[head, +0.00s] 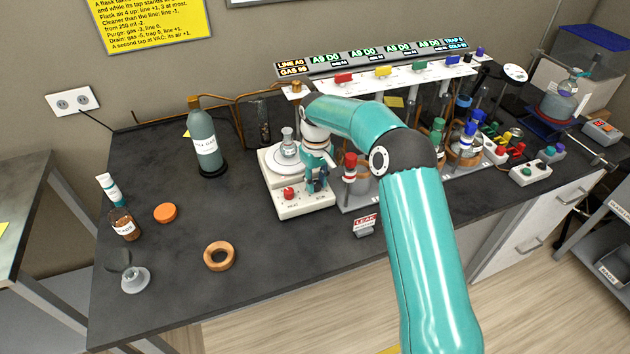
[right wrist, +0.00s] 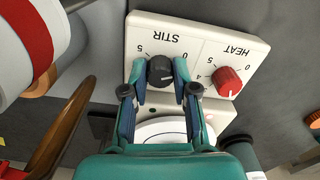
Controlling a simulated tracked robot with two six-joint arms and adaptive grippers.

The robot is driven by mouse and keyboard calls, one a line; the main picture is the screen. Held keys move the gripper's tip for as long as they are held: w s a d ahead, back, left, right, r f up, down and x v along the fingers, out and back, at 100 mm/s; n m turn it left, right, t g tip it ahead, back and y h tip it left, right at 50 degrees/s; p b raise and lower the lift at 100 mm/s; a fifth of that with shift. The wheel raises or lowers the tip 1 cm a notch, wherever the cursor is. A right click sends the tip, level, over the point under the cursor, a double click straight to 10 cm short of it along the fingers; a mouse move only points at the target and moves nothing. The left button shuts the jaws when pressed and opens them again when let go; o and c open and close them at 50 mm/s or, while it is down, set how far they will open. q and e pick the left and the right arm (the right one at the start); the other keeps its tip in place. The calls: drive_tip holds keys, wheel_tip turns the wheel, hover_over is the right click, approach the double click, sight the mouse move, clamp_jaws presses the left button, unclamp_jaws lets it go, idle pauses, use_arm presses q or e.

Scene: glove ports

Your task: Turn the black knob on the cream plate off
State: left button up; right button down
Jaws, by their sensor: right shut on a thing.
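The cream plate (head: 302,207) is a stirring hotplate on the dark bench, with a red knob (head: 289,193) on its front. In the right wrist view the plate's front panel (right wrist: 198,27) carries a black knob (right wrist: 160,71) under the word STIR and the red knob (right wrist: 228,81) under HEAT. My right gripper (head: 318,184) is at the plate's front. In the right wrist view its fingers (right wrist: 160,80) are shut on the black knob, one on each side. The knob's white pointer line shows. My left gripper is not in view.
A small flask (head: 287,140) stands on the plate. A red-capped bottle (head: 350,170) is close to the right of my gripper. A LEAK sign (head: 365,224) stands in front.

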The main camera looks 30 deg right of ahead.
sight(316, 182)
drive_tip(key=shift+w+r+n, duration=0.25)
drive_tip(key=shift+n, duration=0.85)
drive_tip(key=c, duration=1.1)
unclamp_jaws()
drive_tip(key=shift+o, duration=1)
drive_tip(key=shift+f, duration=0.1)
drive_tip(key=shift+s, duration=0.1)
drive_tip(key=shift+f, duration=0.1)
wheel_tip(316, 182, up, 12)
